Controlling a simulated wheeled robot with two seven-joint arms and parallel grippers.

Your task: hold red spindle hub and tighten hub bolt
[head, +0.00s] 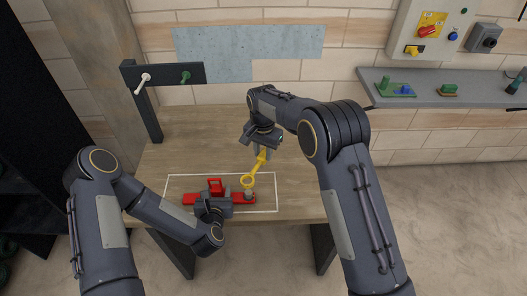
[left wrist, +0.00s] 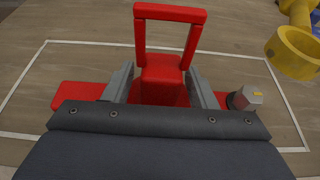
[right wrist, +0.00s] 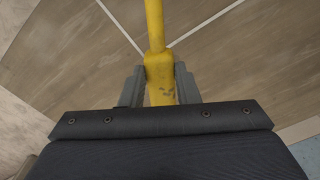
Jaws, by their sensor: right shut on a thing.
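The red spindle hub (head: 190,198) lies on the wooden table inside a white outline, with an upright red loop handle (left wrist: 170,12) on its block. My left gripper (head: 214,199) is low over it. In the left wrist view its open fingers (left wrist: 160,85) stand on both sides of the red block. The grey hub bolt (left wrist: 243,98) stands on the hub's right part, with a small yellow mark on top. My right gripper (head: 262,150) is shut on a yellow ring wrench (right wrist: 160,75). The wrench's ring (left wrist: 293,50) hangs near the bolt, apart from it.
A dark post with a crossbar (head: 160,73) at the table's back left carries a white and a green piece. A grey shelf (head: 440,88) at right holds small green parts below a switch panel (head: 435,35). The table (head: 190,135) behind the outline is clear.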

